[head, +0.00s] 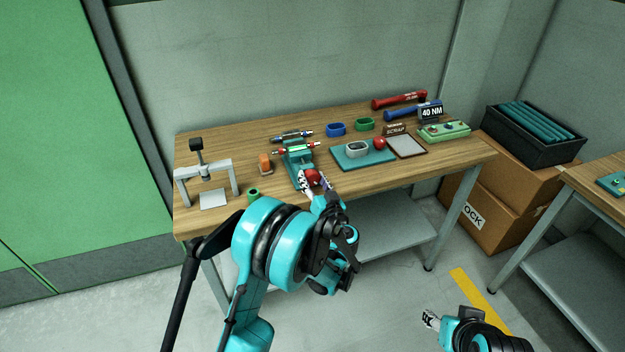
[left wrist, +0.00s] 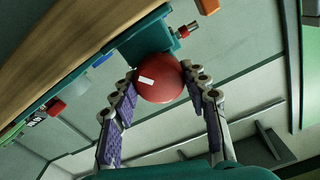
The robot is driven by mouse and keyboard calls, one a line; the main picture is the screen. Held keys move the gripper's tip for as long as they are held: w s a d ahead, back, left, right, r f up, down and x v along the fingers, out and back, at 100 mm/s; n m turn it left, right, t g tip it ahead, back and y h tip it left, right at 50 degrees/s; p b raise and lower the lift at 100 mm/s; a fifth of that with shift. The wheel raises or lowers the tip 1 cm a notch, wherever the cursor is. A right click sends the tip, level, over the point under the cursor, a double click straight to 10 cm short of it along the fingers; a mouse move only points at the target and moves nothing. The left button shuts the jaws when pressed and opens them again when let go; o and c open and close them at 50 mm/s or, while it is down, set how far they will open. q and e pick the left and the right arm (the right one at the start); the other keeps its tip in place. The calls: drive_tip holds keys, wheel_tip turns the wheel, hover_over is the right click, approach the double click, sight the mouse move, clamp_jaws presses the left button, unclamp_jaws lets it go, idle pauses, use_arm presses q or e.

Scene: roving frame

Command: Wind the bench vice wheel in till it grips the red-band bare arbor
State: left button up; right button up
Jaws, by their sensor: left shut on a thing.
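The teal bench vice (head: 297,161) stands near the front edge of the wooden bench. Its red round wheel (head: 313,177) faces me, and it fills the middle of the left wrist view (left wrist: 160,80) with a white mark on it. My left gripper (head: 314,183) is shut on the wheel, one finger on each side. A red-banded metal arbor (head: 297,149) lies across the vice; whether the jaws touch it I cannot tell. A blue-banded arbor (head: 292,136) lies just behind. My right gripper (head: 431,319) is low at the right, away from the bench, its opening unclear.
A grey arbor press (head: 207,173) stands at the left, with an orange object (head: 265,163) and a green ring (head: 253,193) near it.

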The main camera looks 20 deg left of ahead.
use_arm(q)
drive_tip(key=shift+m, duration=0.5)
drive_tip(key=o, duration=1.2)
drive_tip(key=shift+c, duration=0.2)
drive_tip(key=v, duration=1.2)
